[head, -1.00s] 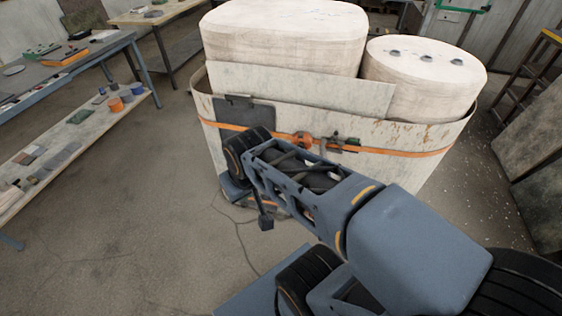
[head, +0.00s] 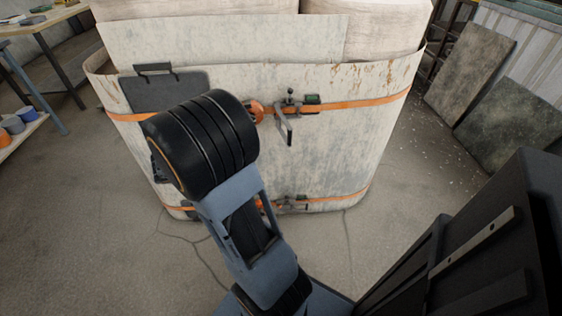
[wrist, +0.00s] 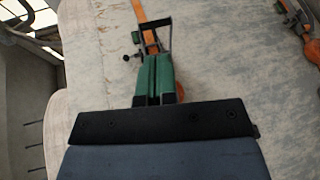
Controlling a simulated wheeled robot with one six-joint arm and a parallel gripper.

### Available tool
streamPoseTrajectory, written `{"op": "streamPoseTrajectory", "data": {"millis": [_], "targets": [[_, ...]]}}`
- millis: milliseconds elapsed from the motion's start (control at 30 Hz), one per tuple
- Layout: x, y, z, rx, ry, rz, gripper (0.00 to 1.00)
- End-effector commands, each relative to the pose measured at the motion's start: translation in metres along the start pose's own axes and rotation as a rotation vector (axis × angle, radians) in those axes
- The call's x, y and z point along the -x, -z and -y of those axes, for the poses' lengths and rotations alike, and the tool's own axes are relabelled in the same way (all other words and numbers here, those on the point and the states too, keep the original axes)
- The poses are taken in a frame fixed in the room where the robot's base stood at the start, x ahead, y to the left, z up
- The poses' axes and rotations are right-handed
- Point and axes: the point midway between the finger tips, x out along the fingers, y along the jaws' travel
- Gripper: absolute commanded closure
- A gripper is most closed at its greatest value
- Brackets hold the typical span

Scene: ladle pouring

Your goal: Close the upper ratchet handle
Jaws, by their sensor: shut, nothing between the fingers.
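The upper ratchet (head: 296,106) sits on the upper orange strap around the pale container. Its grey handle (head: 288,132) sticks out and down from the strap in the head view. In the wrist view, the ratchet handle (wrist: 155,26) shows as a dark U-shaped frame just beyond my fingertips. My gripper (wrist: 154,57) has green fingers pressed together with nothing between them. The fingertips overlap the near end of the handle in the picture; I cannot tell whether they touch it.
The lower ratchet (head: 290,204) is on the lower strap; a second ratchet (wrist: 294,14) shows at the upper right of the wrist view. A dark plate (head: 165,92) hangs on the container (head: 345,130). Slabs (head: 470,70) lean at the right. The floor in front is open.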

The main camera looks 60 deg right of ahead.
Motion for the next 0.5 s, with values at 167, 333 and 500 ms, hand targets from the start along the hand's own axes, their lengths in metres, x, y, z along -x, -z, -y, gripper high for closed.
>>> {"op": "streamPoseTrajectory", "data": {"millis": [167,333,500], "targets": [[-0.022,0.026,0.028,-0.055,-0.189,-0.013,1.00],[-0.032,0.036,0.030,-0.081,-0.262,-0.027,1.00],[-0.052,0.037,0.024,-0.088,-0.274,-0.029,1.00]]}}
